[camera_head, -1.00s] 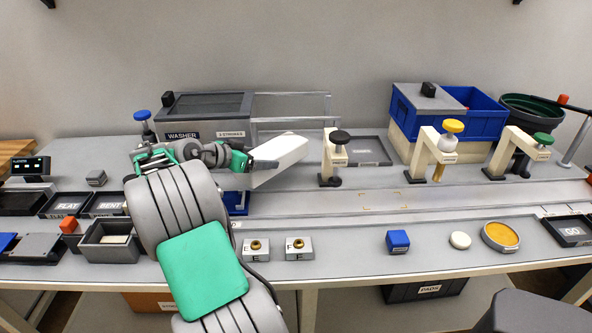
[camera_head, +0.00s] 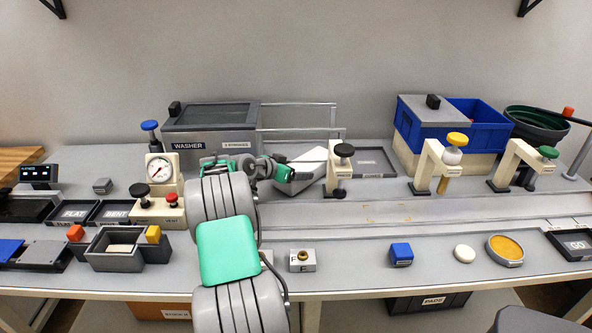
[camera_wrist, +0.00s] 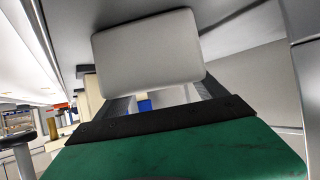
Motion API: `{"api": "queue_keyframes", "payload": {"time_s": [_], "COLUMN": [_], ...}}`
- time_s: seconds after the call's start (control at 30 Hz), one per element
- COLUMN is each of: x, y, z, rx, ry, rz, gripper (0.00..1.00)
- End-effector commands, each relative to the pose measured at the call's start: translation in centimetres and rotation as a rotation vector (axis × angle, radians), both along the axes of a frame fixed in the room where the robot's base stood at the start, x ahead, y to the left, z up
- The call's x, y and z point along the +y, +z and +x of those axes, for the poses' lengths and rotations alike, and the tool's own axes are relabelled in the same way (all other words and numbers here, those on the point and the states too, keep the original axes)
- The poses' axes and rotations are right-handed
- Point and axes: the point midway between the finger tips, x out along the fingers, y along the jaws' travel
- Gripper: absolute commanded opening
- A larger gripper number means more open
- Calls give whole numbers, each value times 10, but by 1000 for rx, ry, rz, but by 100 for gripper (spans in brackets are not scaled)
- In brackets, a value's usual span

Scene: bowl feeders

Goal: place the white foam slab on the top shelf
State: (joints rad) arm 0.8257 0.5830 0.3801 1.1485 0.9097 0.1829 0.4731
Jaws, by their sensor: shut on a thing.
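The white foam slab (camera_head: 302,165) is a pale block at the tip of my arm in the head view, tilted above the bench between the washer and a cream clamp. In the wrist view the slab (camera_wrist: 148,52) shows its rounded end face just beyond the green gripper body. My gripper (camera_head: 288,173) is shut on the slab; its fingertips are partly hidden by the slab and the wrist. The top shelf is not clearly seen; only dark bracket ends (camera_head: 54,8) show at the upper edge of the head view.
The grey washer box (camera_head: 210,124) stands behind my arm, with a clear rail frame (camera_head: 300,104) to its right. The cream clamp with a black knob (camera_head: 340,165) is close to the slab's right end. Blue bins (camera_head: 475,118) stand at the back right. The wall above is bare.

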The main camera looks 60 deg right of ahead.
Motion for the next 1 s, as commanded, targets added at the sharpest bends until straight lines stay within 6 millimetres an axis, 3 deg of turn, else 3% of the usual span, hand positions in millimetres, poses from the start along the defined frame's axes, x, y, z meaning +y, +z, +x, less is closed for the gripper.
{"api": "queue_keyframes", "payload": {"time_s": [0.33,0.37,0.5,0.6,0.87,1.0], "x": [0,0,0,0,0,17], "y": [-5,-3,-3,-3,2,11], "z": [0,0,0,0,0,8], "rx": [-2,-2,-2,-2,-2,-3], "ry": [-1,-1,-1,-1,-1,3], "rz": [-3,-3,-3,-3,-3,-4], "gripper": [19,83,94,100,100,100]}}
